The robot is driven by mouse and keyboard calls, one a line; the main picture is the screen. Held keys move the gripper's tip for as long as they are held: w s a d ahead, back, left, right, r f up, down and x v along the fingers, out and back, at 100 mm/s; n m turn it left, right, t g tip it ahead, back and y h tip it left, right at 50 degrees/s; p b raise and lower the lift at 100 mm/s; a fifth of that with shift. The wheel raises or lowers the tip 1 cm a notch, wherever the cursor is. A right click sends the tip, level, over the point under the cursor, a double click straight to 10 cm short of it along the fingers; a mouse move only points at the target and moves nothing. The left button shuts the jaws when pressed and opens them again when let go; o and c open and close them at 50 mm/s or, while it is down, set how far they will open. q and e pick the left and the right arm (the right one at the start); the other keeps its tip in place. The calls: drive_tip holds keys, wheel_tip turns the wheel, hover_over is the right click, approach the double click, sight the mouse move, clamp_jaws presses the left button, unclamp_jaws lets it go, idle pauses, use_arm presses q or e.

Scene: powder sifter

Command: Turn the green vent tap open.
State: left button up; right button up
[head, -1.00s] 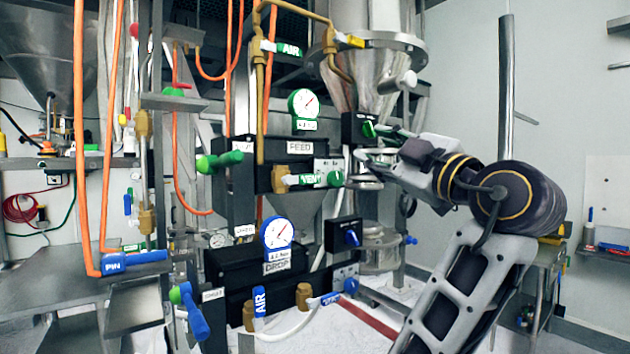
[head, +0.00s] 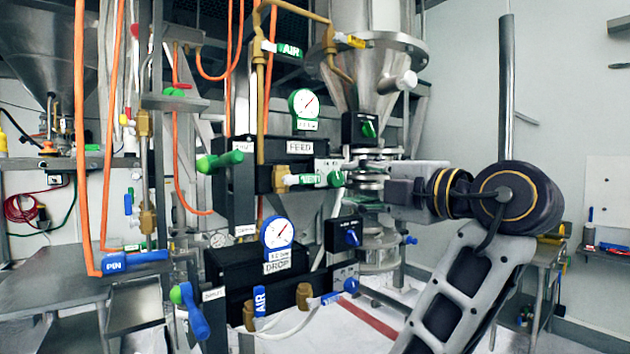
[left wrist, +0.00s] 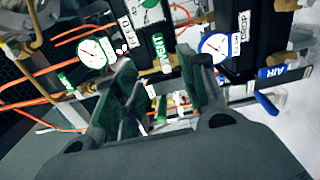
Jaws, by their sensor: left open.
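The green vent tap (head: 302,179) is a flat green lever marked VENT, lying about level, with a brass body at its left end, below the FEED box. In the left wrist view the vent tap (left wrist: 159,52) shows beyond and between the fingertips. My left gripper (head: 352,178) comes in from the right side of the head view, just right of the tap and apart from it. Its dark green fingers (left wrist: 155,66) are spread with nothing held between them. The fingers partly blend with the metal parts behind them in the head view. My right gripper is not seen.
A green AIR tap (head: 288,49) and a green-rimmed gauge (head: 303,103) are above. A green knob (head: 336,179) is right of the vent tap. A black box with a green knob (head: 368,128) is above my gripper; a blue-rimmed gauge (head: 277,234) and blue AIR tap (head: 260,301) are below.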

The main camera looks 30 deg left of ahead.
sight(314, 180)
use_arm(q)
drive_tip(key=shift+a, duration=0.1)
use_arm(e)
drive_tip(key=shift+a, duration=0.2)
use_arm(q)
drive_tip(key=p+x, duration=0.3)
drive_tip(key=x, duration=0.8)
drive_tip(key=shift+w+a+r, duration=0.1)
drive_tip(key=shift+w+a, duration=0.05)
drive_tip(key=shift+a, duration=0.2)
drive_tip(key=shift+p+x, duration=0.4)
drive_tip(key=shift+x, duration=0.55)
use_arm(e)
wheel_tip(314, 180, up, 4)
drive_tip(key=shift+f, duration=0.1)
use_arm(q)
drive_tip(key=shift+c, duration=0.6)
clamp_jaws()
